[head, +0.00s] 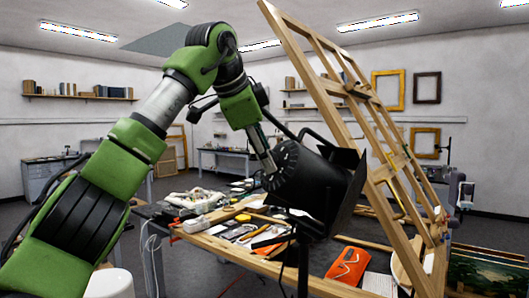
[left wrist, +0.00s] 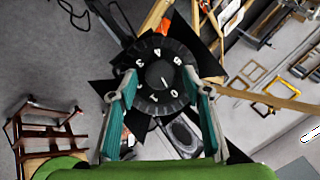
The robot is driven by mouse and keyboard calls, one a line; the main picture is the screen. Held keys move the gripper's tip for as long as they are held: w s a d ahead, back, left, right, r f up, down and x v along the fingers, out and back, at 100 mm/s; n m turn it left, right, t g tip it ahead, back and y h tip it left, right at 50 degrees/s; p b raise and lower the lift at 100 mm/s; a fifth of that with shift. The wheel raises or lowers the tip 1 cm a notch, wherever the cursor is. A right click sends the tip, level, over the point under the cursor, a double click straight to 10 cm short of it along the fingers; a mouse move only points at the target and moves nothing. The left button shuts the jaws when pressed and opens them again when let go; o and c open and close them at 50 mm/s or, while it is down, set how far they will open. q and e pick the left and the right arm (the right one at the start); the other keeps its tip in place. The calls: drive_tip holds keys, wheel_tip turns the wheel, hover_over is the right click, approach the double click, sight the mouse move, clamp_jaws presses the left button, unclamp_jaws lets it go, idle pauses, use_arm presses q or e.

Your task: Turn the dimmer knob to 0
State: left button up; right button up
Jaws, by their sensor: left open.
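The dimmer knob (left wrist: 157,75) is a round dark knob in the middle of a black dial ring with white numerals. It faces the left wrist camera. A short white mark on it points to the lower right, roughly toward the 0 and 1 side. The dial is on the back of a black studio lamp (head: 312,183), seen in the head view. My left gripper (left wrist: 159,88) is open, its fingers on either side of the dial; I cannot tell whether they touch it. In the head view, my left gripper (head: 267,163) reaches the lamp's back. My right gripper is not in view.
A wooden easel frame (head: 345,90) leans just right of the lamp. A worktable (head: 215,243) cluttered with tools lies below. An orange item (head: 347,265) lies near its front. Wall shelves and picture frames are far behind.

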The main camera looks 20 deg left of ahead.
use_arm(q)
drive_tip(key=v, duration=1.2)
